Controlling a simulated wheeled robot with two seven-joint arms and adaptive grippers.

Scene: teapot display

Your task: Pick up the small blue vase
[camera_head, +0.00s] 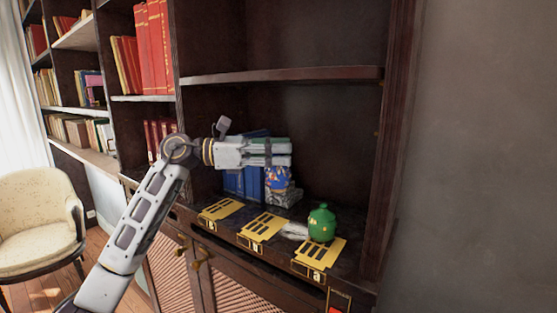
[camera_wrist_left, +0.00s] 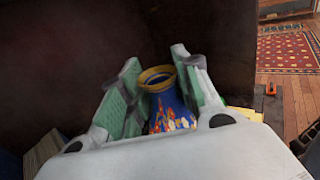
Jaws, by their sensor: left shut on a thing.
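The small blue vase (camera_head: 277,179) has an orange and white pattern and shows just below my left gripper (camera_head: 280,152) in the head view. In the left wrist view the vase (camera_wrist_left: 168,110) has a gold rim and stands between the two green-padded fingers of my left gripper (camera_wrist_left: 156,68). The gripper is shut on it. The fingers hide part of the vase in the head view. I cannot tell whether its base touches anything below. My right gripper is not in view.
Blue books (camera_head: 243,182) stand behind my left gripper. A grey patterned block (camera_head: 287,198) sits below the vase. A green lidded pot (camera_head: 321,223) stands at the right, by yellow placards (camera_head: 262,226) along the cabinet's front edge. A shelf board (camera_head: 290,75) runs above.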

